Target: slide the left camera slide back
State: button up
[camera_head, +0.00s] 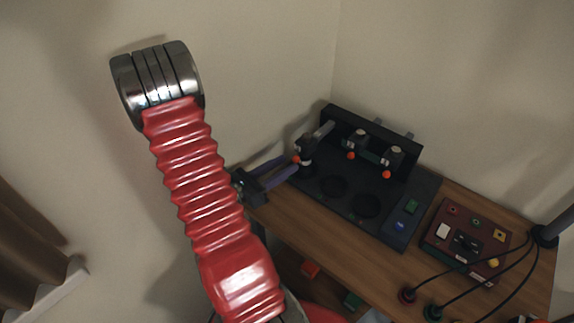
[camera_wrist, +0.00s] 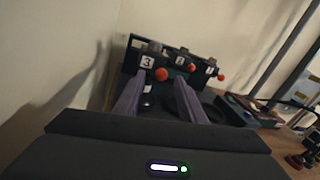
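The left camera slide (camera_head: 307,146) is a dark block on a grey rod, with an orange-red knob (camera_head: 296,159). It stands farther forward from the black back panel (camera_head: 345,121) than the other two slides. In the wrist view, the left slide's label (camera_wrist: 147,62) reads 3 and its orange-red knob (camera_wrist: 162,74) shows between my fingertips. My gripper (camera_head: 294,163) has its two purple-grey fingers apart around that knob. In the wrist view, my gripper (camera_wrist: 158,80) shows a gap between its fingers. Whether a finger touches the knob cannot be told.
The middle slide (camera_head: 359,139) and right slide (camera_head: 393,158) sit near the back panel, with dark round spots on the black base (camera_head: 345,215) before them. A maroon box (camera_head: 440,233) with coloured buttons and cables stands right on the wooden table (camera_head: 330,255). Walls lie left and behind.

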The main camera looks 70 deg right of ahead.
jog(key=shift+x, duration=1.1)
jog(key=shift+c, duration=0.6)
jog(key=shift+w, duration=0.1)
grip_shut()
